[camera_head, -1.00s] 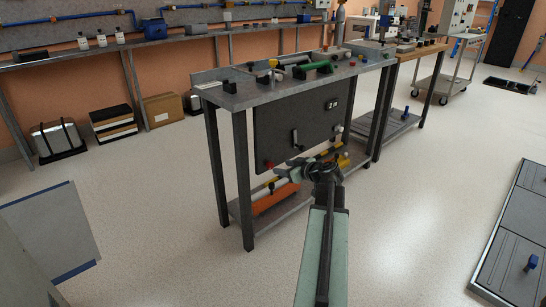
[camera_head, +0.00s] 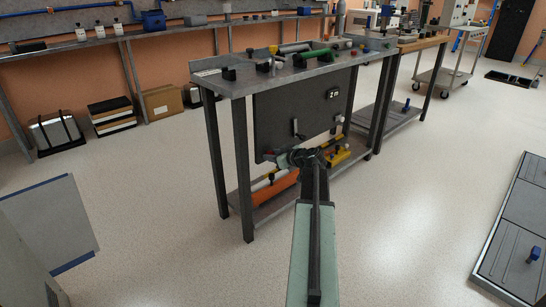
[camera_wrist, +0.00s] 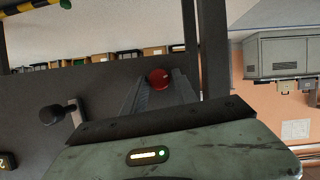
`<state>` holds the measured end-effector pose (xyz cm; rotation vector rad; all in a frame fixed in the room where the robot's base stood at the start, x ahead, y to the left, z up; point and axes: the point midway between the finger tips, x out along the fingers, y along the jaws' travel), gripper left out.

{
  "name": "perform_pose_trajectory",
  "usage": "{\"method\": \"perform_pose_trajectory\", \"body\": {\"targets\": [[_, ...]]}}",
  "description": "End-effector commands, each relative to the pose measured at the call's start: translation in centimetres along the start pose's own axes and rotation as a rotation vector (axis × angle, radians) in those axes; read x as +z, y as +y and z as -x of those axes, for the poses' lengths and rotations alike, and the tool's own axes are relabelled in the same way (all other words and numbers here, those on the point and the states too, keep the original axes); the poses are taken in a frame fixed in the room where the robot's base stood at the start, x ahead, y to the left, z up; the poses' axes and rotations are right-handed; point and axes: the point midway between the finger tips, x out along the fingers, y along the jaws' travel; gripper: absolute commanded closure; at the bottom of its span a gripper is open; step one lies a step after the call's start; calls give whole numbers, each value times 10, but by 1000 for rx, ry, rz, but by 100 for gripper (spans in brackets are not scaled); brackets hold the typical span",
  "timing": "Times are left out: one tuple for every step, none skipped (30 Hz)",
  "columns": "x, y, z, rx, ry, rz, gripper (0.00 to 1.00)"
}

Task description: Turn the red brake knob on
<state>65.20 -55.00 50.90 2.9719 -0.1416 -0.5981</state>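The red brake knob (camera_wrist: 159,78) is a round red ball on the dark panel in the wrist view. It appears between the tips of my gripper (camera_wrist: 162,84), whose two grey fingers stand apart on either side. I cannot tell whether either finger touches it.
A lever handle (camera_wrist: 62,113) sticks out of the same panel near the knob; it also shows in the head view (camera_head: 297,129). Bench legs (camera_head: 242,170) stand left of my gripper. An orange part (camera_head: 272,188) lies on the shelf below. The floor in front is clear.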

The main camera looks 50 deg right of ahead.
Motion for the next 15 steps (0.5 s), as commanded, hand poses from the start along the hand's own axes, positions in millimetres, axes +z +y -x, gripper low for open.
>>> {"method": "perform_pose_trajectory", "body": {"targets": [[0,0,0,0,0,0,83],[0,0,0,0,0,0,92],[0,0,0,0,0,0,100],[0,0,0,0,0,0,100],[0,0,0,0,0,0,100],[0,0,0,-2,0,-4,100],[0,1,0,-6,0,-15,100],[0,2,0,-14,0,-36,100],[0,4,0,-31,0,-78,100],[0,5,-1,-47,0,-117,100],[0,5,-1,-65,0,-159,100],[1,5,-2,-88,0,-213,100],[1,6,-2,-103,0,-251,100],[2,5,-2,-118,0,-285,100],[2,5,-1,-133,0,-322,100]]}}
